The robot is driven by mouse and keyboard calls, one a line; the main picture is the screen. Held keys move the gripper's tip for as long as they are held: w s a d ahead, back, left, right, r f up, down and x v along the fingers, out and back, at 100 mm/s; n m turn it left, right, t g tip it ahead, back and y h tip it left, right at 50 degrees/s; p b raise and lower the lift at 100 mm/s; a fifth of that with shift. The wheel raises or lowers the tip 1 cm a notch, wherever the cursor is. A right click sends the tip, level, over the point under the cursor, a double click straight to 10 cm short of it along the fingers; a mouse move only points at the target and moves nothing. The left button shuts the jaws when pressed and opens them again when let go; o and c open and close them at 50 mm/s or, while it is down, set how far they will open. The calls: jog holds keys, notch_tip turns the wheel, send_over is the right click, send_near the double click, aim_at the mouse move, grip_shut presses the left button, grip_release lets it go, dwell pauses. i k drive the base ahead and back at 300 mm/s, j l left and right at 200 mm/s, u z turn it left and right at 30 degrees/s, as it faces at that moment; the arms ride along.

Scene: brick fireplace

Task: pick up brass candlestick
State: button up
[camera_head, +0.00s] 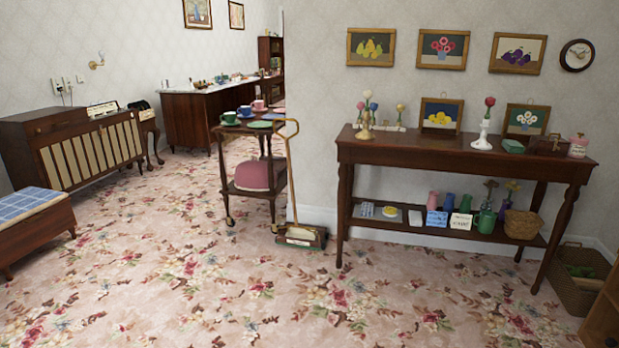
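A slim gold-coloured stand (365,132), which looks like the brass candlestick, stands upright at the left end of the dark wooden console table (440,153). Coloured flower shapes show at and just behind its top, and I cannot tell whether they are in it. A white stand of similar shape (483,138) with a red flower is on the same table, right of its middle. My gripper is not in view.
The table's lower shelf holds several vases, a white sign (460,221) and a wicker basket (522,224). A carpet sweeper (301,236) leans by a tea trolley (230,193) to the left. The flowered carpet before the table is clear.

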aim_at(365, 134)
jog(key=i+z, duration=0.15)
jog(key=i, duration=0.55)
jog(key=i+j+z, duration=0.15)
jog(key=i, duration=0.55)
jog(key=i+l, duration=0.35)
jog(key=i, duration=0.25)
jog(key=i+l+u, duration=0.15)
jog(key=i+l, duration=0.2)
jog(key=i, duration=0.2)
jog(key=i+l+u, duration=0.1)
jog(key=i+l, duration=0.15)
jog(key=l, duration=0.15)
jog(key=i+l+u, duration=0.1)
jog(key=i+l, duration=0.15)
jog(key=l, duration=0.15)
